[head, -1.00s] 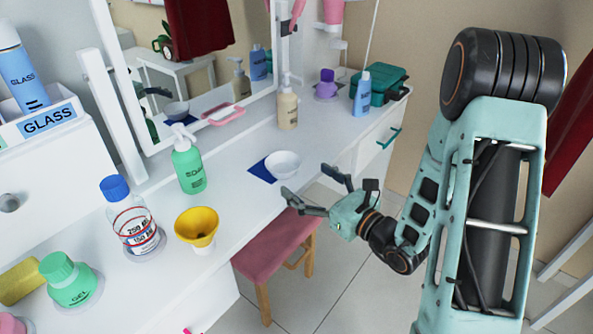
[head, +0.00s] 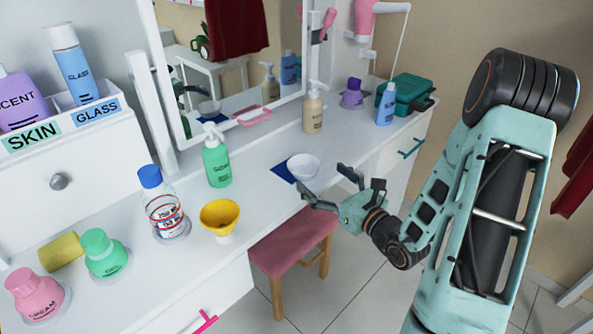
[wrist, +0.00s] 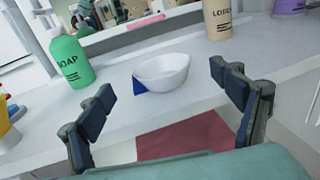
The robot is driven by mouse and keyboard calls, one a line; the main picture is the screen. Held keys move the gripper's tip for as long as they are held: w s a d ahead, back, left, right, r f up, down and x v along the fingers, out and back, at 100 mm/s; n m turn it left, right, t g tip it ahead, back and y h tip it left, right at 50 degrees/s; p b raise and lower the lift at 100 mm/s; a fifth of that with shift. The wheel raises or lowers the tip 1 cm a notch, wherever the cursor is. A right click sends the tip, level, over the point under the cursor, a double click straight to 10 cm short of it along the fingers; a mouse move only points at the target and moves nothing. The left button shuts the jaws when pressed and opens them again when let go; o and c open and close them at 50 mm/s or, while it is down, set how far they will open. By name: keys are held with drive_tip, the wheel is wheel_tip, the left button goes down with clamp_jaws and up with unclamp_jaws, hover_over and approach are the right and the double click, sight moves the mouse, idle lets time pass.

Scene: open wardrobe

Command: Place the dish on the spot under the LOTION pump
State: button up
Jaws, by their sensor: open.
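The dish (head: 304,167) is a small white bowl, upright on the white tabletop near its front edge. It partly covers a dark blue patch (head: 283,173). The beige LOTION pump bottle (head: 313,110) stands behind the dish, apart from it. My gripper (head: 326,181) is open and empty, in front of the dish at the table edge. In the wrist view the dish (wrist: 161,72) shows beyond and between the spread fingers, with the blue patch (wrist: 138,86) at its lower left. The LOTION bottle (wrist: 217,22) stands behind it to the right.
A green SOAP pump (head: 217,160) stands left of the dish, with a yellow funnel (head: 220,216) and a clear bottle (head: 163,212) further left. A blue bottle (head: 386,104) stands right. A pink stool (head: 290,249) is below.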

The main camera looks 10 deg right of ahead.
sight(296, 158)
drive_tip(key=x, duration=0.3)
drive_tip(key=shift+w+f, duration=0.1)
drive_tip(key=x, duration=0.2)
drive_tip(key=f+b+x, duration=0.1)
drive_tip(key=x, duration=0.1)
drive_tip(key=shift+w+a, duration=0.25)
drive_tip(key=shift+w, duration=0.3)
drive_tip(key=shift+r, duration=0.1)
drive_tip(key=c, duration=1.2)
